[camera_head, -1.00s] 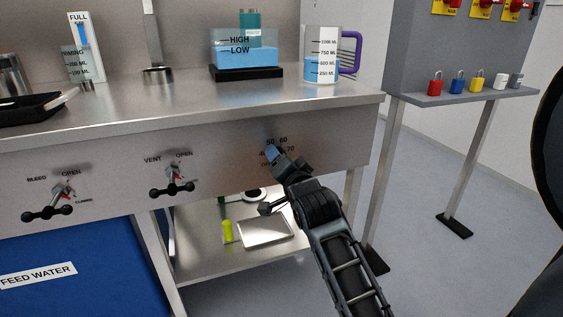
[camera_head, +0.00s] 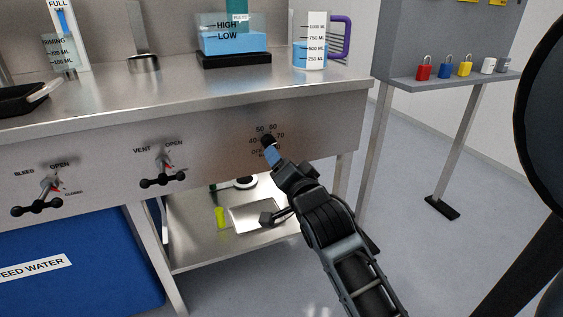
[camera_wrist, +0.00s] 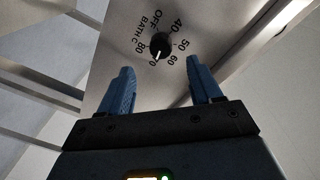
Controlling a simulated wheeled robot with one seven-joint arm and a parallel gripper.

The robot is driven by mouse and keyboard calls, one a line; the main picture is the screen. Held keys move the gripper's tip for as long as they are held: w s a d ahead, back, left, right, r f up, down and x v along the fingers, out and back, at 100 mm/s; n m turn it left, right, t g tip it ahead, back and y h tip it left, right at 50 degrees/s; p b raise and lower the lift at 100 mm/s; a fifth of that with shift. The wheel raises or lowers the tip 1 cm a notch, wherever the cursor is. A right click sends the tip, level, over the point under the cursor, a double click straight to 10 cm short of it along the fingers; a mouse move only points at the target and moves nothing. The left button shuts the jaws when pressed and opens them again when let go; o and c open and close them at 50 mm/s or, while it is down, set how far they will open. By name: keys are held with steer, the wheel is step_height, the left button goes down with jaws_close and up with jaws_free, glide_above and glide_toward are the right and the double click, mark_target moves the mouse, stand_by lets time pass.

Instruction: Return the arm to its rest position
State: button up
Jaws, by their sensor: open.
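My gripper (camera_wrist: 158,88) is open and empty in the wrist view, its two blue fingers apart. The black bath temperature dial (camera_wrist: 161,45) lies beyond the fingertips, with a gap between them and it. In the head view, my arm reaches up from the lower right. My gripper (camera_head: 271,155) is just below the dial (camera_head: 268,140) on the steel bench's front panel. The dial's white mark points near 70 in the wrist view. The arm partly covers the lower panel lettering in the head view.
The steel bench (camera_head: 215,98) holds a measuring jug (camera_head: 311,52) and a blue water bath (camera_head: 233,43). Bleed (camera_head: 38,203) and vent (camera_head: 163,177) valves are at left. A lower shelf (camera_head: 205,247) is beneath. A grey stand with padlocks (camera_head: 445,70) is at right; floor between is clear.

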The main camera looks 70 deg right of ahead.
stand_by(0.3)
steer(key=s+a+f+n+t+y, duration=0.25)
steer(key=a+n, duration=0.25)
steer(key=a, duration=0.5)
steer(key=s+a+f+n+t+y, duration=0.1)
steer(key=a+f+n+y, duration=0.3)
steer(key=a, duration=0.6)
steer(key=s+a+r+n+y, duration=0.1)
steer(key=s+a+n+y, duration=0.6)
steer(key=s+a+n, duration=0.55)
step_height(320, 180, up, 23)
steer(key=s+m+p, duration=0.1)
steer(key=p, duration=2.1)
steer(key=shift+s+a+r+p, duration=0.15)
steer(key=shift+s+a+p, duration=0.1)
steer(key=shift+p, duration=0.1)
steer(key=shift+t, duration=0.25)
